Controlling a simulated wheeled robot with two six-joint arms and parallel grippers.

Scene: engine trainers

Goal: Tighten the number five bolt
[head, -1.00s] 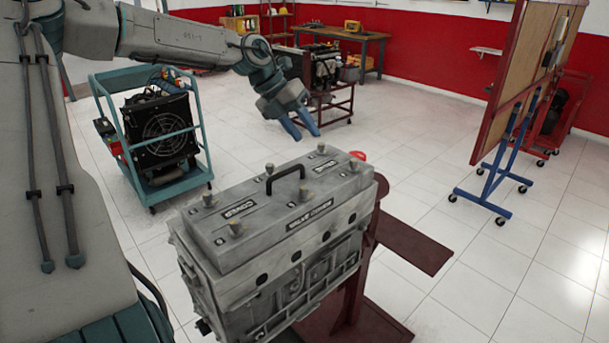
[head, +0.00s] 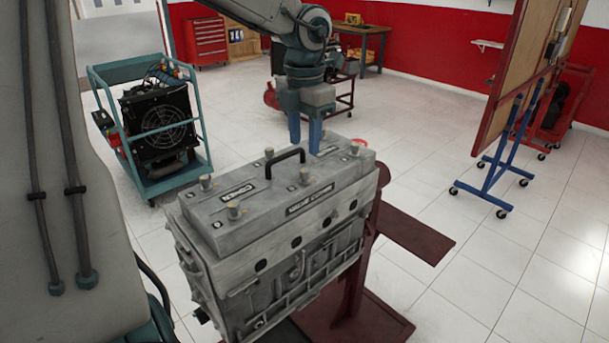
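The grey engine block (head: 290,255) stands on a dark red stand, its cover (head: 240,195) facing up with several tan bolts. Bolts show at the near left (head: 233,210), left (head: 206,183), middle back (head: 269,153), middle front (head: 305,175) and right (head: 354,148). The numbers beside them are too small to read. My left gripper (head: 305,147) points down over the back right of the cover, its two blue fingers apart with nothing seen between them. The back right bolt is hidden behind it. I cannot tell whether the fingers touch the cover. My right gripper is not in view.
A black handle (head: 286,158) arches over the cover close to the fingers. A teal cart with a fan (head: 160,125) stands at the left, a blue-legged board (head: 520,80) at the right. The tiled floor between is mostly clear.

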